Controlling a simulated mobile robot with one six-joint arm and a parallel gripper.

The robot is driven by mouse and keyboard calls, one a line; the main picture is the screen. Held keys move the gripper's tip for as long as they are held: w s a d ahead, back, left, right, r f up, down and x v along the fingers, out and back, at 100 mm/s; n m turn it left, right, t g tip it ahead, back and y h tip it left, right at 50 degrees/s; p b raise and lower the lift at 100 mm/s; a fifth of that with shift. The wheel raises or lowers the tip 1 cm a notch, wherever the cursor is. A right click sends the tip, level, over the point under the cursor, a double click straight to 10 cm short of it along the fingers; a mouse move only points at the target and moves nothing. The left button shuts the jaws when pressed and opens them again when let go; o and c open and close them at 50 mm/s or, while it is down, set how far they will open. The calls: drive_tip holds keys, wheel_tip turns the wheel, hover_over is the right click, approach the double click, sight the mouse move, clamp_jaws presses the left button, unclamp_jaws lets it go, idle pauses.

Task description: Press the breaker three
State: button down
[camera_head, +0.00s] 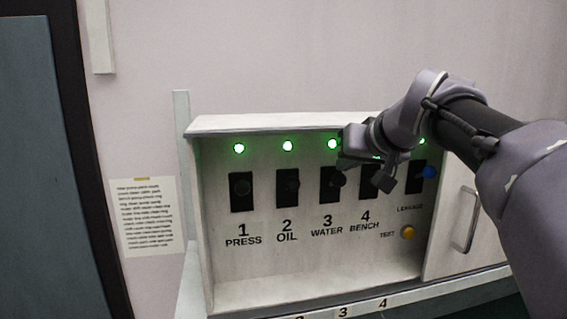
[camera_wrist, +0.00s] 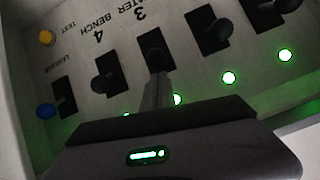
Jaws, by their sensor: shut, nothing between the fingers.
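Breaker three (camera_head: 331,192), a black switch marked "3 WATER", is third from the left on the white panel. My gripper (camera_head: 345,163) is in front of the upper right of this breaker.
Breakers one (camera_head: 241,192), two (camera_head: 287,189) and four (camera_head: 369,187) flank it, with lit green lamps. A leakage switch (camera_wrist: 64,92), a blue button (camera_head: 429,172) and a yellow test button (camera_head: 407,232) are at the right. The box's top ledge (camera_head: 260,124) overhangs the panel.

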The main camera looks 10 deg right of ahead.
sight(345, 183)
drive_tip(key=shift+w+f+b, duration=0.1)
drive_tip(key=shift+f+b, duration=0.45)
drive_tip(key=shift+b, duration=0.15)
drive_tip(key=s+f+t+b, duration=0.1)
drive_tip(key=t+b, duration=0.1)
drive_tip(key=b, duration=0.6)
drive_tip(key=f+t+b, duration=0.1)
drive_tip(key=t+b, duration=0.1)
drive_tip(key=b, duration=0.7)
drive_tip(key=s+f+t+b, duration=0.1)
drive_tip(key=t+b, duration=0.1)
drive_tip(key=b, duration=0.6)
drive_tip(key=shift+s+f+t, duration=0.25)
drive_tip(key=shift+s+t, duration=0.1)
drive_tip(key=shift+t, duration=0.05)
drive_tip(key=shift+s, duration=0.1)
drive_tip(key=shift+r, duration=0.1)
